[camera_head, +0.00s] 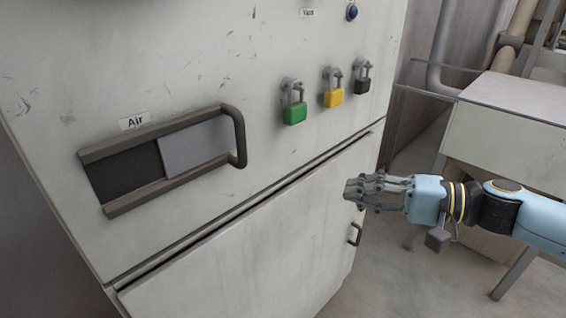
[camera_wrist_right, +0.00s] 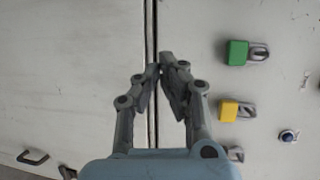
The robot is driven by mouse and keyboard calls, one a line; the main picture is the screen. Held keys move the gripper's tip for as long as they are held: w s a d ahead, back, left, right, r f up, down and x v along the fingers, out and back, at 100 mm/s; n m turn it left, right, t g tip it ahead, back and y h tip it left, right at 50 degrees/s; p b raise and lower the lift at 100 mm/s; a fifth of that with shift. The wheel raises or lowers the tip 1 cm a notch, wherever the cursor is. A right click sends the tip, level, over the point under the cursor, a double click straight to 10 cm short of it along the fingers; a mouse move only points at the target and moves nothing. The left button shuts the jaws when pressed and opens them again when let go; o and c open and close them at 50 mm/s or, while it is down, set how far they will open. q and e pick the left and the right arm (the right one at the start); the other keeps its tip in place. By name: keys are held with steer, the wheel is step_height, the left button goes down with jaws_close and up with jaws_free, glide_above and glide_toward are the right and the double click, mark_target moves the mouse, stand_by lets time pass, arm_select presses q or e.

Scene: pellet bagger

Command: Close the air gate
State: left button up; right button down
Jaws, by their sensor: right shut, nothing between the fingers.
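The air gate (camera_head: 197,147) is a light grey sliding plate between two dark rails on the cabinet front, under a label reading "Air" (camera_head: 135,121). It covers the right part of the slot, and a dark opening (camera_head: 126,174) shows to its left. A dark bar handle (camera_head: 240,137) stands out at its right end. My right gripper (camera_head: 350,190) is shut and empty, in front of the cabinet's right side, well to the right of the handle and lower. The right wrist view shows its fingers (camera_wrist_right: 161,68) close together before the cabinet seam. My left gripper is not in view.
A green padlock (camera_head: 295,114), a yellow padlock (camera_head: 334,98) and a black padlock (camera_head: 362,86) hang right of the gate. A blue knob (camera_head: 352,12) is above them. A lower door (camera_head: 235,255) has a small handle (camera_head: 355,235). A pale bench (camera_head: 510,110) stands at right.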

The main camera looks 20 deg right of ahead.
step_height(320, 180, up, 11)
steer(key=a+n+g+y, duration=0.1)
steer(key=a+n+y, duration=0.1)
steer(key=y, duration=0.1)
glide_toward(230, 136)
steer(key=w+a, duration=0.2)
steer(key=w, duration=0.1)
steer(key=shift+s+a+g+p, duration=0.15)
steer(key=shift+a+g+p, duration=0.15)
steer(key=shift+a+p, duration=0.3)
